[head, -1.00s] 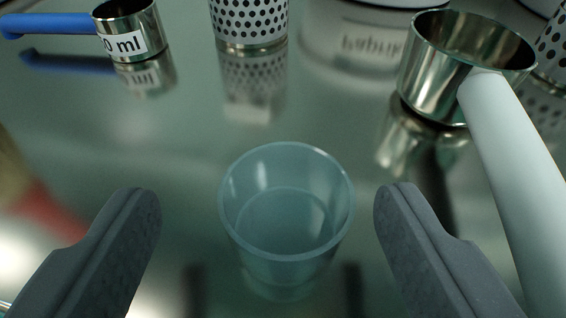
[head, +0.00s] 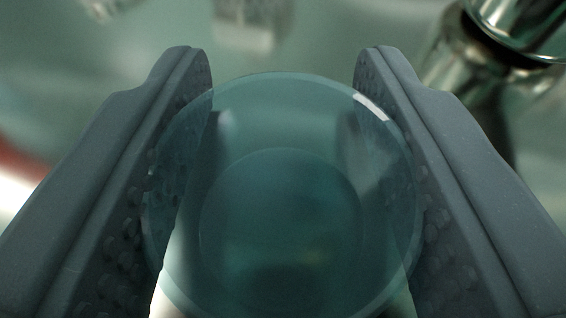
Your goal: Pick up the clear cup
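The clear cup (head: 283,205) is a bluish, see-through cup seen from above, with its round rim toward the camera. It is between the two grey fingers of my gripper (head: 283,190), close in front of the camera. The rim overlaps the inner pads of both fingers in the picture. The fingers stand apart on either side of the cup; whether both pads press on its wall I cannot tell. The cup's base and its contact with the surface are hidden below the rim.
A shiny metal measuring cup (head: 520,25) stands at the upper right, partly cut off, with its reflection below it. The reflective metal surface (head: 300,45) beyond the fingertips is clear in the middle. A blurred red patch is at the left edge.

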